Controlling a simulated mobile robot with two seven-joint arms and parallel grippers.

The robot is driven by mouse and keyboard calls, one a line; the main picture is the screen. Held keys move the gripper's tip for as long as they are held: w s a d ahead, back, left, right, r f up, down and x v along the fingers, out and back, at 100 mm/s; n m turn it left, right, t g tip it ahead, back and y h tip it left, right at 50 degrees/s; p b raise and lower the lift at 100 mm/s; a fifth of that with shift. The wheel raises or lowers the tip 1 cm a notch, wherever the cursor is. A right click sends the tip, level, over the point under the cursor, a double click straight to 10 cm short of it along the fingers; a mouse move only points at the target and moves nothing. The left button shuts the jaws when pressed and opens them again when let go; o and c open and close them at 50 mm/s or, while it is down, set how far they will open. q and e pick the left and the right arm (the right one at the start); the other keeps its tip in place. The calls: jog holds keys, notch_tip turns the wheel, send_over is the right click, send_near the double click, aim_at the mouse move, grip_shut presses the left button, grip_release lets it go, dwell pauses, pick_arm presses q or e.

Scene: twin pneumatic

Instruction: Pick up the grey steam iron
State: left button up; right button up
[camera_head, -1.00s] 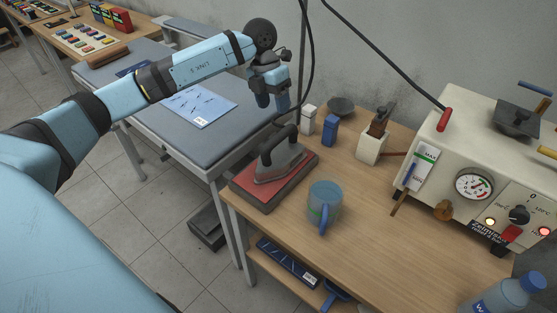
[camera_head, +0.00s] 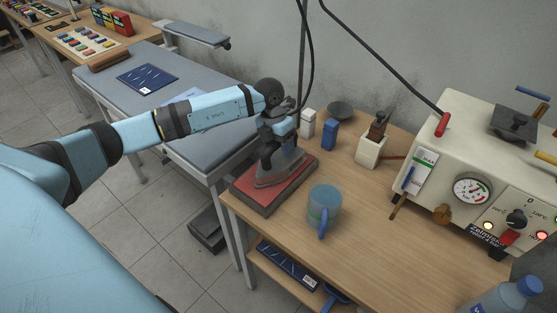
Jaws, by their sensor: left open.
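The grey steam iron (camera_head: 279,172) rests flat on a red pad (camera_head: 262,199) at the left end of the wooden table. Its dark handle is largely hidden behind my left gripper (camera_head: 267,151). My left gripper points down over the iron, at the handle, and its jaws are open. I cannot tell whether the fingers touch the handle. My right gripper is not in view.
A translucent blue mug (camera_head: 324,208) stands just right of the pad. Blue (camera_head: 330,134) and white (camera_head: 308,122) containers stand behind it. A cable hangs close to my gripper. A steam generator (camera_head: 470,165) stands at the right. A padded ironing board (camera_head: 130,105) lies to the left.

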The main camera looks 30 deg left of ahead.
pick_arm(q)
jog(key=shift+d+f, duration=0.1)
jog(key=shift+f, duration=0.35)
grip_shut()
dwell(1.0)
jog(key=shift+w+r, duration=0.15)
jog(key=shift+r, duration=0.05)
